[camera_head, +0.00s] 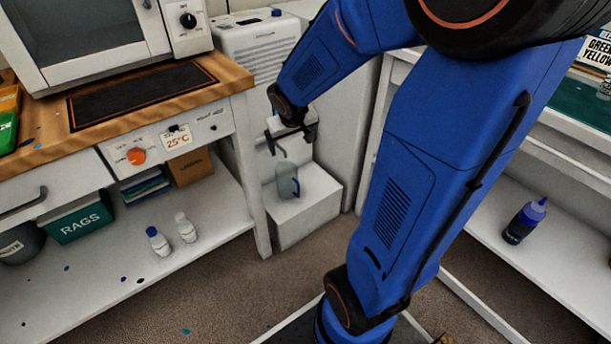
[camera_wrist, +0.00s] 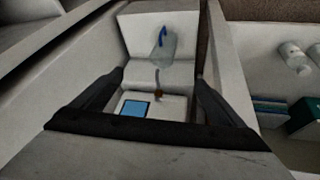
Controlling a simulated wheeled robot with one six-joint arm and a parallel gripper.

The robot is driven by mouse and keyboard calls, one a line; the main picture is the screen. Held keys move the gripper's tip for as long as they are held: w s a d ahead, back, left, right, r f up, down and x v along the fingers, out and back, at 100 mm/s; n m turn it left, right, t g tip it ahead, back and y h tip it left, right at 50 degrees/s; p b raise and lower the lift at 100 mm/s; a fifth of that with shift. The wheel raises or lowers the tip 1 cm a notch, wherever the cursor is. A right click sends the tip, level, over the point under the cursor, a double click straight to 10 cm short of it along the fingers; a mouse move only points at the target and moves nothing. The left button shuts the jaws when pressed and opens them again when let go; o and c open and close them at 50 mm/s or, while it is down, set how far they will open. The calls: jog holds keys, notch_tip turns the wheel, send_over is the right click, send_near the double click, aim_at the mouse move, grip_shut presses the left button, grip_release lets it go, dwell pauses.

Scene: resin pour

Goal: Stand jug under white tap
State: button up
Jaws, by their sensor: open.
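A clear, greyish jug (camera_head: 287,182) with a blue handle stands upright on the low white ledge of a white unit. It also shows in the wrist view (camera_wrist: 163,50), near the top centre. A thin grey tap with a brownish base (camera_wrist: 158,92) shows in the wrist view, its spout reaching toward the jug. I cannot tell whether the spout is exactly over the jug's mouth. My gripper (camera_head: 290,140) is open and empty, above the jug and apart from it. In the wrist view its fingers (camera_wrist: 160,82) are spread on either side of the tap.
The white unit's ledge (camera_head: 300,212) sits between a wooden-topped bench (camera_head: 235,80) at left and a cabinet at right. Two small white bottles (camera_head: 186,228) stand on the bench's lower shelf. A purple bottle (camera_head: 524,220) stands on the right shelf. A blue screen (camera_wrist: 133,108) shows near the tap.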

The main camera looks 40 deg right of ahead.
jog(key=s+a+r+y, duration=0.1)
jog(key=s+a+r, duration=0.2)
jog(key=s, duration=0.5)
jog(key=s+a+r+n, duration=0.1)
jog(key=s+a+r, duration=0.3)
jog(key=s, duration=0.3)
jog(key=s+a+r+n+y, duration=0.1)
jog(key=s+a+r, duration=0.2)
jog(key=s, duration=0.5)
jog(key=shift+s+a+r+y, duration=0.3)
jog(key=shift+a+r, duration=0.05)
jog(key=shift+a, duration=0.5)
